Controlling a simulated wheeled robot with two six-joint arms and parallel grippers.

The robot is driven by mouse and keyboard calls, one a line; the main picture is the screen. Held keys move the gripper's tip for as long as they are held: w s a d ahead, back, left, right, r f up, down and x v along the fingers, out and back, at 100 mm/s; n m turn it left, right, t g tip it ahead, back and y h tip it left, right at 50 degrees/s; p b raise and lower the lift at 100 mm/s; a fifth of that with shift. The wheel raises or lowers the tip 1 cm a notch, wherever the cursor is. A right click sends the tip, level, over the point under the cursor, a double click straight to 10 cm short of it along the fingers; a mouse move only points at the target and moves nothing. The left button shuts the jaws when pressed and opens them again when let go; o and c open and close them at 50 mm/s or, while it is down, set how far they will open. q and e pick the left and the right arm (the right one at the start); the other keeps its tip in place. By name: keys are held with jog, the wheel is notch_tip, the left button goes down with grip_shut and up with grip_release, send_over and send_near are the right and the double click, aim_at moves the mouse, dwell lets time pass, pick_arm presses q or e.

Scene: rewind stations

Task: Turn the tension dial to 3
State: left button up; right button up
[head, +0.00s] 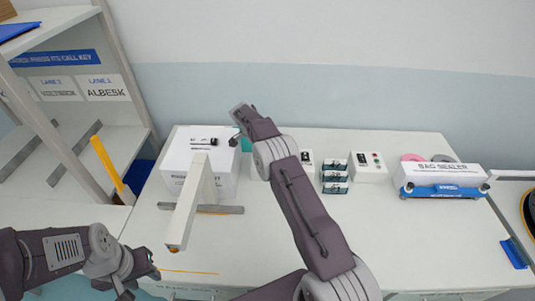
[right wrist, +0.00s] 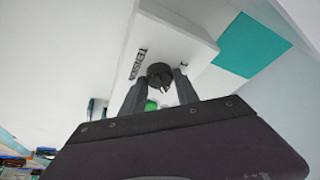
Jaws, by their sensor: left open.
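The tension dial (right wrist: 160,75) is a round black knob on a white box in the right wrist view. The two fingers of my right gripper (right wrist: 159,84) stand apart on either side of the dial, close to its rim; contact cannot be made out. The pointer's setting is too small to read. In the head view my right gripper (head: 240,112) is above the right back of the white box (head: 180,150), near small dark markings on its top. My left gripper (head: 142,279) is open and empty at the lower left, before the bench.
A white post with a grey bar (head: 225,209) stands in front of the box. Right along the bench (head: 430,240) are small dark packs (head: 335,175), a box with buttons (head: 369,167) and a blue-and-white bag sealer (head: 440,182). A shelf rack (head: 75,115) stands left.

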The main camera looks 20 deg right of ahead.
jog(key=o, duration=0.3)
jog(key=v, duration=0.9)
